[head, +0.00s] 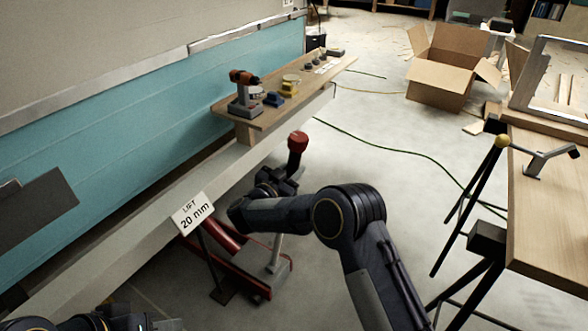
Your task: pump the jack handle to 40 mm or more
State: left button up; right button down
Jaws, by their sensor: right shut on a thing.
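The red floor jack (255,268) sits on the floor beside the camper's lower edge. Its handle has a red knob (298,141) at the top and stands up behind my right arm. My right gripper (292,174) is shut on the handle just below the knob; the arm partly hides the grip and the lower handle. A white sign (193,213) on a dark stand in front of the jack reads "LIFT 20 mm". Parts of my left arm show at the bottom left edge; its gripper is out of view.
A wooden workbench (550,220) stands at right.

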jog(key=shift+w+a+r+y, duration=0.15)
jog(key=shift+a+r+y, duration=0.15)
jog(key=shift+a, duration=0.1)
jog(key=c, duration=1.5)
grip_release()
jog(key=o, duration=0.4)
jog(key=shift+w+a+f, duration=0.1)
jog(key=shift+w+a, duration=0.05)
jog(key=shift+a, duration=0.1)
jog(key=shift+d+f, duration=0.1)
jog(key=shift+d, duration=0.05)
jog(key=p+v, duration=0.1)
jog(key=v, duration=0.7)
jog(key=shift+f, duration=0.1)
jog(key=shift+o, duration=0.2)
